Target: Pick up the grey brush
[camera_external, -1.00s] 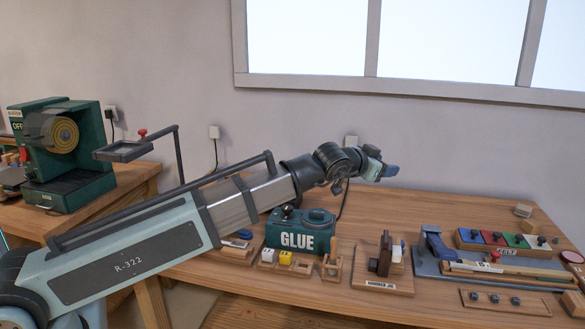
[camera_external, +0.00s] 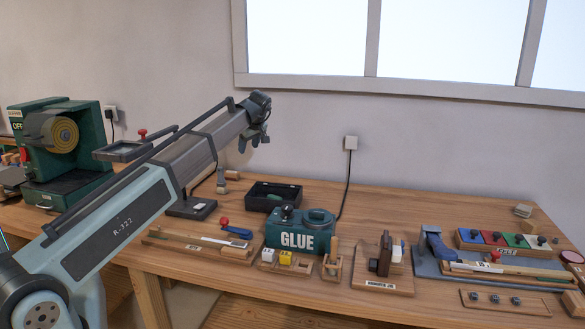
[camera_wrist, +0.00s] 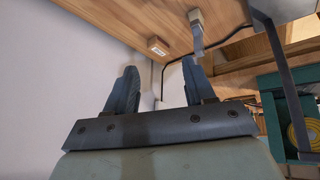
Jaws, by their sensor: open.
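My gripper (camera_external: 260,140) is raised in the air above the left part of the bench, pointing down. In the wrist view my gripper (camera_wrist: 158,75) shows two separated fingers with nothing between them. A small grey thing with a pale block-like end (camera_wrist: 197,30), possibly the grey brush, shows beyond the right finger, apart from it. In the external view a small greyish upright thing (camera_external: 221,184) near the back of the bench may be the same one. I cannot tell for sure that it is the brush.
A black tray (camera_external: 290,190) and a green glue box (camera_external: 300,240) stand on the bench (camera_external: 225,275). A magnifier on a stand (camera_external: 123,151) and a green machine (camera_external: 60,150) are to the left. Jigs and felt blocks (camera_external: 495,238) fill the right side.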

